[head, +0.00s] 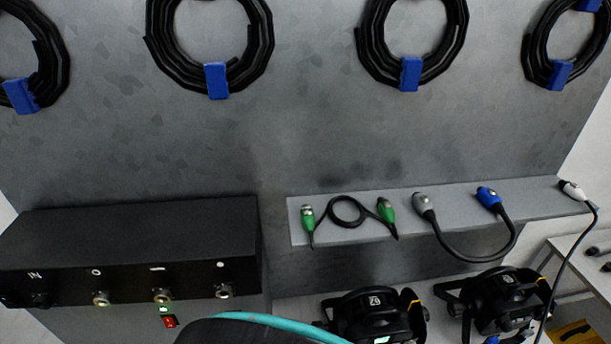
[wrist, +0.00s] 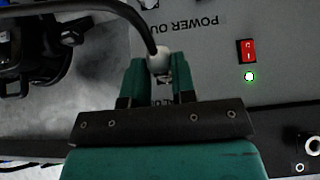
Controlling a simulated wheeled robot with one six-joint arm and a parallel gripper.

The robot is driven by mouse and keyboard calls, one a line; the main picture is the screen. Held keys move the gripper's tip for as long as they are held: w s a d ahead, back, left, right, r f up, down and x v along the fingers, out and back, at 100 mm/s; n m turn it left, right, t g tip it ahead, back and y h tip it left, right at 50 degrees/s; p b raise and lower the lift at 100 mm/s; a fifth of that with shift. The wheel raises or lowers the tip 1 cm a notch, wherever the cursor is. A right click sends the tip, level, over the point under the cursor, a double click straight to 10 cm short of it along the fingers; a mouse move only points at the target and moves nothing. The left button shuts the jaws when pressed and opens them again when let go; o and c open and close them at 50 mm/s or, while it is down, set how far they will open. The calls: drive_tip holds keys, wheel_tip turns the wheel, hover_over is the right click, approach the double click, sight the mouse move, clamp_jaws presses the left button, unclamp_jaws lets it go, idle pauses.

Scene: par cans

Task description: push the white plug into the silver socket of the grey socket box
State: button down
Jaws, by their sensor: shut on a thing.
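The white plug (wrist: 158,62) is between the two teal fingers of my gripper (wrist: 159,78) in the wrist view, and the gripper is shut on it. A black cable runs from the plug up and to the left. The grey socket box (wrist: 215,65) lies behind the gripper, with a POWER OUT label that appears upside down, a red switch (wrist: 246,51) and a lit green lamp (wrist: 249,76). A silvery round part (wrist: 148,4), perhaps the silver socket, is cut by the top edge. The plug is apart from it in the picture. In the head view my gripper is hidden.
A black box (head: 130,235) with several sockets stands at left. A grey shelf (head: 350,232) carries cables with green, grey and blue plugs, and another white plug (head: 571,188) at its right end. Black lamps (head: 375,315) stand below. Coiled cables hang on the wall.

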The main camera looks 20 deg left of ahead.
drive_tip(key=shift+w+a, duration=0.25)
drive_tip(key=shift+w, duration=1)
drive_tip(key=shift+w+a, duration=0.25)
drive_tip(key=shift+w, duration=0.2)
drive_tip(key=shift+w+a, duration=0.2)
drive_tip(key=shift+w, duration=0.25)
drive_tip(key=shift+w+a+b, duration=0.2)
drive_tip(key=shift+w+b, duration=0.25)
drive_tip(key=shift+b, duration=0.65)
drive_tip(key=shift+b, duration=0.65)
idle(0.9)
drive_tip(key=shift+w+a+b, duration=0.25)
drive_tip(key=shift+w+b, duration=0.15)
drive_tip(key=shift+w, duration=0.25)
idle(0.7)
drive_tip(key=c, duration=0.9)
unclamp_jaws()
drive_tip(key=shift+o, duration=0.2)
